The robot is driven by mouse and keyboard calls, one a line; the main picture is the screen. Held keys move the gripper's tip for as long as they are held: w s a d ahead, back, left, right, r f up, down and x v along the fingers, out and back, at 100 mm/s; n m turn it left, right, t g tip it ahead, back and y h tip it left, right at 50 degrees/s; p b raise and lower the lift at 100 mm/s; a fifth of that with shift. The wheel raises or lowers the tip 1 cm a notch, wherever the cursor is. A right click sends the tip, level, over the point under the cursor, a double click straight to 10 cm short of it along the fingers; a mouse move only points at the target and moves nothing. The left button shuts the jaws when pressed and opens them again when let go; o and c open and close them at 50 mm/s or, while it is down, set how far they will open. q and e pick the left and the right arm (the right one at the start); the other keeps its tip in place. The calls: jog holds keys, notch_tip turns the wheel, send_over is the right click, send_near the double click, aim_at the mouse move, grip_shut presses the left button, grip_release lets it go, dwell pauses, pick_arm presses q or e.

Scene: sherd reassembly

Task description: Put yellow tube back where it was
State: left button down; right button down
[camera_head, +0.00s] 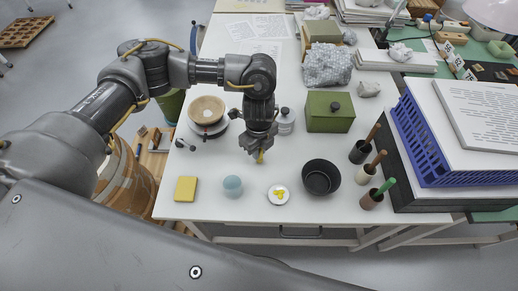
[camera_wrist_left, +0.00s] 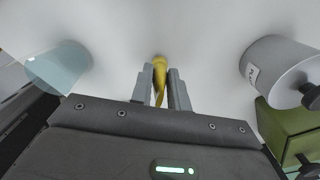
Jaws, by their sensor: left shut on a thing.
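The yellow tube (camera_head: 260,158) is between the fingers of my left gripper (camera_head: 259,151), over the middle of the white table. In the left wrist view the yellow tube (camera_wrist_left: 159,72) shows between the two grey fingertips (camera_wrist_left: 160,85), which are shut on it. Its lower end is near the table top; I cannot tell whether it touches. Part of the tube is hidden by the fingers. My right gripper is not in view.
Right of the gripper stand a lidded white jar (camera_head: 286,122) and a green box (camera_head: 330,112). Left is a bowl (camera_head: 206,109) on a round stand. In front are a yellow block (camera_head: 185,189), a pale blue object (camera_head: 232,186), a white dish (camera_head: 279,195) and a black bowl (camera_head: 320,178).

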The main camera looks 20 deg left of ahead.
pick_arm(q)
jog(key=shift+f, duration=0.15)
jog(key=shift+f, duration=0.15)
jog(key=c, duration=1.6)
grip_release()
jog(key=shift+o, duration=1.3)
jog(key=shift+r, duration=0.2)
notch_tip(320, 180, up, 12)
jog(key=shift+r, duration=0.1)
